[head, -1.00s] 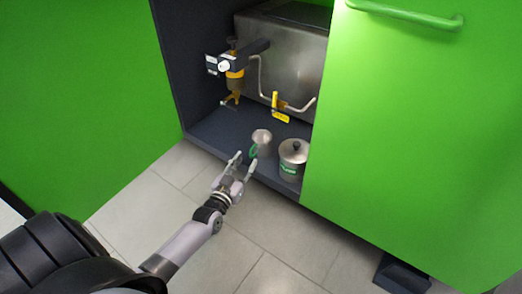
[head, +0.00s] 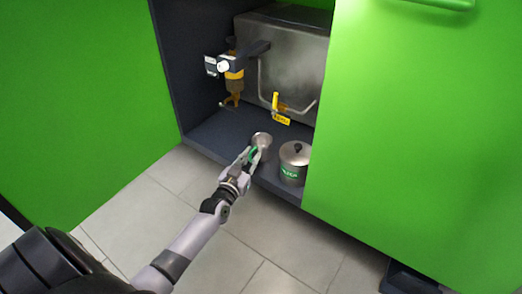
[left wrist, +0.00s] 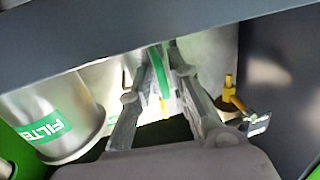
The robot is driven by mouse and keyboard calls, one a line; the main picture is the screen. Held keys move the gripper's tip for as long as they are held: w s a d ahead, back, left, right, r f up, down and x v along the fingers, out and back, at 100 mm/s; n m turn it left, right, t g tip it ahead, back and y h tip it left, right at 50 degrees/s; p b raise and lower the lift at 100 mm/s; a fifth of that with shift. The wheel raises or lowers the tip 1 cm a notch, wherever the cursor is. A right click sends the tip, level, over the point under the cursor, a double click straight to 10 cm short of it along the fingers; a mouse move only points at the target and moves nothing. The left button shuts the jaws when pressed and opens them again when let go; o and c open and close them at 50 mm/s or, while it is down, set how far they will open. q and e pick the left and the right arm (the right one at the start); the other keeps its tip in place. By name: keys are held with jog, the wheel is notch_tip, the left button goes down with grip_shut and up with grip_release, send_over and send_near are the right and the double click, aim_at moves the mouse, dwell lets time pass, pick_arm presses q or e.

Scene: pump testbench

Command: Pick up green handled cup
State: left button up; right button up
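The metal cup (head: 262,139) stands on the cabinet floor, to the left of the filter canister. Its green handle (head: 253,154) faces the cabinet's front edge. My left gripper (head: 251,152) is at the handle, with one finger on each side of it. In the left wrist view the green handle (left wrist: 159,66) stands upright between the two parted fingers (left wrist: 158,72). The fingers look open, with a gap beside the handle. Most of the cup's body is hidden by the gripper in that view. My right gripper is out of view.
The lidded filter canister (head: 294,163) stands close on the right. A yellow-handled valve (head: 280,110) and a steel tank (head: 285,65) are behind. A green door panel (head: 410,140) bounds the right side. The dark cabinet edge crosses the wrist view's top.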

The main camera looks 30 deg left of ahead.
pick_arm(q)
grip_shut()
jog(key=shift+r, duration=0.15)
dwell(0.4)
